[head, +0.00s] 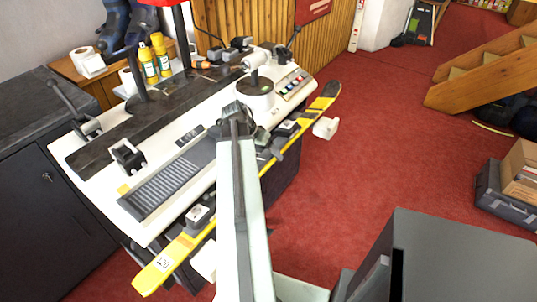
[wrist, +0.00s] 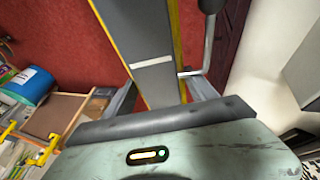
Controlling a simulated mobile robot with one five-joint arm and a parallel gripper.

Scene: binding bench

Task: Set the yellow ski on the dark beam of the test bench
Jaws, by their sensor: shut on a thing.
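The yellow ski (head: 178,252) is long, with bindings on it and a "120" label near its lower-left end. In the head view it lies diagonally along the front side of the white test bench (head: 140,222). The dark beam (head: 105,150) runs along the back of the bench top, apart from the ski. My gripper (wrist: 165,95) is shut on the ski near its middle; the wrist view shows the ski's grey face with yellow edges (wrist: 150,72) between the fingers. In the head view my arm hides that part of the ski and the fingertips.
The bench top carries a ribbed dark plate (head: 170,182), a black clamp (head: 127,155) and a round turntable (head: 254,92). Yellow bottles (head: 160,53) stand behind. A dark cabinet (head: 40,200) is at left. Red carpet (head: 385,140) is open to the right.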

